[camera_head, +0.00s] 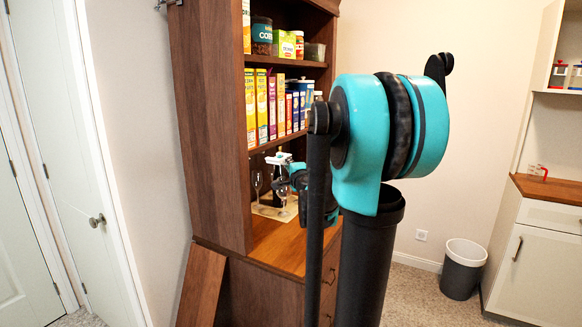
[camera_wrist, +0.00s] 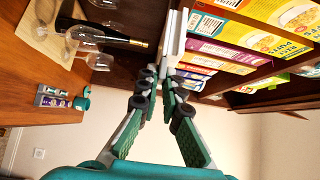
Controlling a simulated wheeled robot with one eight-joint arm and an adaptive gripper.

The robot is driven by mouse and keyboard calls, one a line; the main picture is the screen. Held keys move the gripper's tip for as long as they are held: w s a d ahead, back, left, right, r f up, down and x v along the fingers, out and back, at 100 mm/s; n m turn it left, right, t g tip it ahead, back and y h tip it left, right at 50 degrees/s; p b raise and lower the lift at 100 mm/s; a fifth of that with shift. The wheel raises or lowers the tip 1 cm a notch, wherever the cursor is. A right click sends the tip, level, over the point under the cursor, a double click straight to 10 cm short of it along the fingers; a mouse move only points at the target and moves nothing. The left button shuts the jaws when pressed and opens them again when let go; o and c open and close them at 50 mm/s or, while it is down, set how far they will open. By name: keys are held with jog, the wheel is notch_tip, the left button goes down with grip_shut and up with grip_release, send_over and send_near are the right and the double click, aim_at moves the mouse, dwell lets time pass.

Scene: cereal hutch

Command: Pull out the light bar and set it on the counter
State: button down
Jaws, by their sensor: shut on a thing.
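The light bar (camera_wrist: 175,42) is a pale white bar in the wrist view, just beyond my fingertips and beside the cereal shelf. It also shows as a small white piece in the head view (camera_head: 279,158), under the shelf with the boxes. My gripper (camera_wrist: 160,80) is shut on its near end. The exact contact is partly hidden by the dark finger pads. The counter (camera_wrist: 60,130) is brown wood, at the left of the wrist view; it also shows in the head view (camera_head: 275,240), partly hidden by my arm.
Wine glasses (camera_wrist: 87,35) and a dark bottle (camera_wrist: 118,39) stand on a light mat at the back of the counter. A small container (camera_wrist: 52,97) stands nearer. Cereal boxes (camera_head: 263,105) fill the shelf above. The front of the counter has bare room.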

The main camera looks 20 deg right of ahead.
jog(key=shift+w+a, duration=0.9)
jog(key=shift+a, duration=0.05)
jog(key=shift+w, duration=0.1)
